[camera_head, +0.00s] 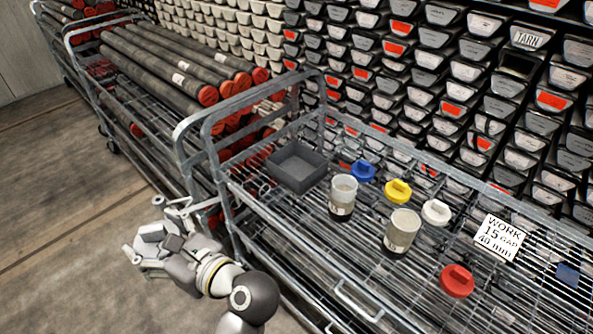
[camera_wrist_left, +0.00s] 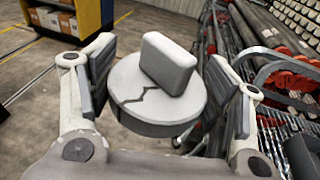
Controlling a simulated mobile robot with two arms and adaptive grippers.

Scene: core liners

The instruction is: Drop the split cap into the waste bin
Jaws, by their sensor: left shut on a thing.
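The split cap (camera_wrist_left: 155,95) is a pale grey disc with a block handle on top and a dark jagged crack across its face. My left gripper (camera_head: 165,235) is shut on it, with the two fingers (camera_wrist_left: 165,85) at its left and right sides in the left wrist view. In the head view the gripper is over the floor, left of the wire rack. My right gripper is not in view.
The wire rack (camera_head: 345,295) has raised end rails and holds two pale cups (camera_head: 343,193) (camera_head: 402,228), blue (camera_head: 363,170), yellow (camera_head: 398,190), white (camera_head: 436,212) and red (camera_head: 457,281) caps, and a sign (camera_head: 500,238). Another rack carries dark tubes (camera_head: 160,70). Floor at left is clear.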

